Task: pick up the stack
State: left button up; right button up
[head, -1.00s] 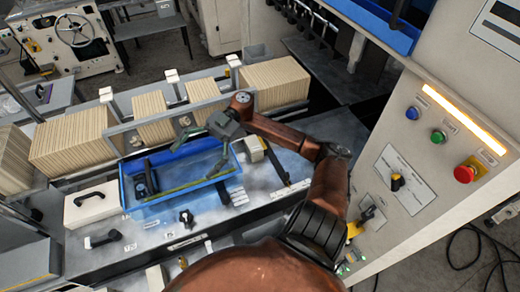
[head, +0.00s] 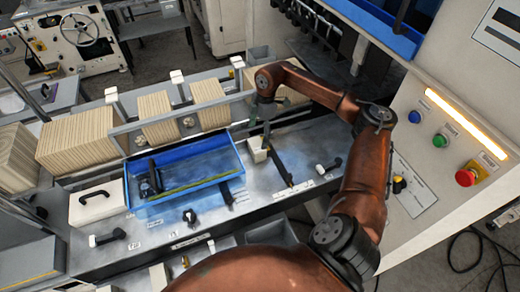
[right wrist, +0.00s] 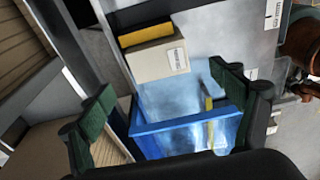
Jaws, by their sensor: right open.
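Stacks of tan kraft sheets stand upright along a grey rail: a long one at the left (head: 75,140), two short ones in the middle (head: 158,112) (head: 207,100), and one at the right (head: 292,97) partly hidden by my right arm. My right gripper (head: 261,126) points down in front of the right stack, just above a small cream block. It is open and looks empty. In the right wrist view its green-padded fingers (right wrist: 163,82) are spread wide, with tan stack surfaces (right wrist: 45,150) beside and behind the left finger. My left gripper is out of view.
A blue tray (head: 140,200) with a few dark items lies left of the gripper. The cream block (head: 257,155) stands below it. A white box with a handle (head: 97,205) is at the left. A control panel (head: 425,150) rises at the right.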

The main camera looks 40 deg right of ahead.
aim_at(257, 144)
jog(key=shift+f, duration=0.45)
notch_tip(257, 144, down, 4)
jog(key=shift+w+a+r+p, duration=0.15)
jog(key=shift+r+p, duration=0.1)
jog(key=shift+p, duration=0.7)
jog(key=shift+f, duration=0.5)
jog(key=c, duration=1.3)
